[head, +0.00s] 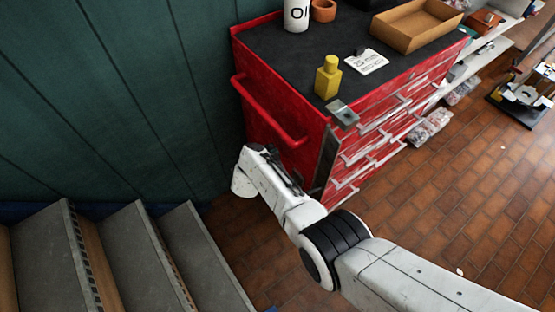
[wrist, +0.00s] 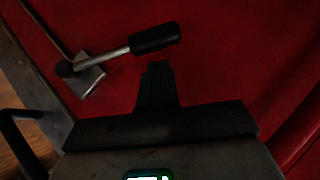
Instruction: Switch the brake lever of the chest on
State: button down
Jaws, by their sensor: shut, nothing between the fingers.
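The chest (head: 255,62) is a red drawer cabinet with a dark top. Its brake lever (wrist: 115,53) shows in the wrist view as a metal rod with a black grip (wrist: 155,38), on a metal bracket (wrist: 84,76) at the left. The rod slopes up to the right from its pivot, across the red panel (wrist: 230,50). My gripper (wrist: 157,68) is shut and empty, its fingertips just below the black grip. A small gap shows between them in the picture; the depth between them is hard to judge. In the head view my arm hides the lever and the fingers.
A red push handle (head: 270,115) sticks out from the chest's side. A yellow bottle (head: 327,78), a label card (head: 365,62) and a cardboard tray (head: 415,28) are on top. Stairs (head: 110,255) stand at the lower left, by a green wall (head: 130,90). Brick floor (head: 455,190) is open at right.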

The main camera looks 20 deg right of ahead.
jog(key=shift+w+a+f+b, duration=0.3)
jog(key=shift+w+f+b, duration=0.5)
jog(key=shift+b, duration=0.4)
jog(key=shift+w, duration=0.1)
jog(key=shift+r, duration=0.2)
jog(key=d+r+p+v, duration=0.1)
jog(key=r+p+v, duration=0.1)
jog(key=p+v, duration=0.8)
jog(key=shift+s+a+r+p, duration=0.4)
jog(key=shift+s+r, duration=0.1)
jog(key=shift+r, duration=0.4)
